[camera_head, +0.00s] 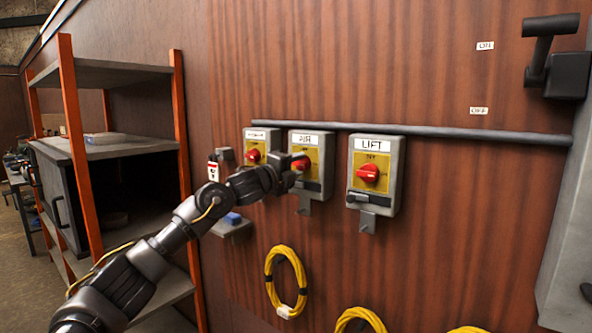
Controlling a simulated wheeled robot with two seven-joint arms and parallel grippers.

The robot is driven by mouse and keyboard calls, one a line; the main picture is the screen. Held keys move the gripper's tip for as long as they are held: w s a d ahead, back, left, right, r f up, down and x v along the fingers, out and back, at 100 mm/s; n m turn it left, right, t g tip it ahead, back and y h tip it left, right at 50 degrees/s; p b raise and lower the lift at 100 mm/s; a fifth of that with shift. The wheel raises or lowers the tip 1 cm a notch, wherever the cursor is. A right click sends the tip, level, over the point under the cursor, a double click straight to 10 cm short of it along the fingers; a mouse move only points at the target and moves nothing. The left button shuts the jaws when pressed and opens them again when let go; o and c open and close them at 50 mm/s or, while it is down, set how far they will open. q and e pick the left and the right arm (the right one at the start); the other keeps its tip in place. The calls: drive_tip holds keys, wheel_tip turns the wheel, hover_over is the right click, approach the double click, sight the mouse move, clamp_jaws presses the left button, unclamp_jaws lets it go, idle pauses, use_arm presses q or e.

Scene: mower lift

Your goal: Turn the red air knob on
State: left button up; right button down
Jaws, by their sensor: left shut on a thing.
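The AIR switch box (310,141) is the middle of three grey boxes with yellow plates on the wood-panelled wall. Its red air knob (299,164) is partly hidden by my left gripper (296,167), whose jaws are at the knob and shut on it. The knob's exact angle cannot be read. The LIFT box (391,150) with its own red knob (369,173) is to the right. A third box (262,134) with a red knob (253,156) is to the left, its label too small to read. My right gripper is not in view.
A grey conduit (440,132) runs along the wall above the boxes. Yellow cable coils (270,285) hang below. An orange-posted shelf (68,80) stands at left. A lever switch (552,60) with ON and OFF labels is at upper right.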

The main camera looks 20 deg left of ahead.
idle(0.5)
use_arm(q)
drive_tip(key=o, duration=1)
drive_tip(key=shift+s+a+f, duration=0.1)
drive_tip(key=shift+s, duration=0.2)
drive_tip(key=shift+b+v, duration=1.95)
drive_tip(key=shift+v, duration=3.15)
